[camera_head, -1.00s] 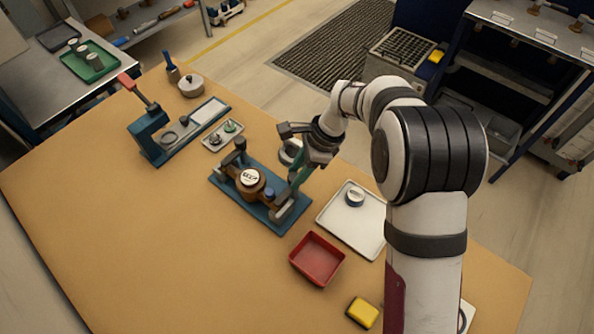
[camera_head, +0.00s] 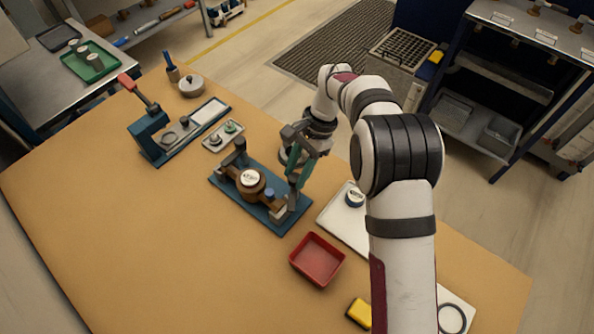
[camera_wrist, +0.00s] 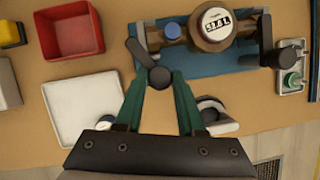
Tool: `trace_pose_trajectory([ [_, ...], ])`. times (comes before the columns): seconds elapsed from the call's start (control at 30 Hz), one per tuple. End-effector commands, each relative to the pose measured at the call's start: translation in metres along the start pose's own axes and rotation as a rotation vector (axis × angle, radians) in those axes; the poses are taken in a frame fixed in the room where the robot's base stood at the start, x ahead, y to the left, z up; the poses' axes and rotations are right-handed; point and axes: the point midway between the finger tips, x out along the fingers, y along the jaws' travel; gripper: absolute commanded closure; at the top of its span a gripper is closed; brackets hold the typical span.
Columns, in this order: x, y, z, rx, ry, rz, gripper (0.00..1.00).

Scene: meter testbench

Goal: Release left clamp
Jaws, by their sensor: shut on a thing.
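The blue fixture base (camera_head: 222,192) holds a round brown meter (camera_head: 250,184) with a white dial face, also seen in the wrist view (camera_wrist: 213,32). At the left in the wrist view, a dark clamp lever (camera_wrist: 143,55) ends in a round knob between my green fingertips. My gripper (camera_wrist: 160,80) is shut on this lever end; the exact contact is partly hidden. In the head view, my gripper (camera_head: 295,182) is over the fixture's right end, hiding part of that clamp. The other clamp (camera_wrist: 265,42) stands on the meter's opposite side, also in the head view (camera_head: 240,147).
A red bin (camera_head: 317,260), a white tray (camera_head: 338,222) and a yellow block (camera_head: 359,313) lie near the fixture. The table's left front is clear.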

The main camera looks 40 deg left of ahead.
Motion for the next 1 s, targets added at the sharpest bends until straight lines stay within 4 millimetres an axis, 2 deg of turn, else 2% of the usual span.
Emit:
trace_pose_trajectory([
  [0.7, 0.0011, -0.0042, 0.0023, -0.618, -0.002, 0.257, 1.00],
  [1.0, 0.0015, -0.0048, 0.0033, -0.820, -0.003, 0.340, 1.00],
])
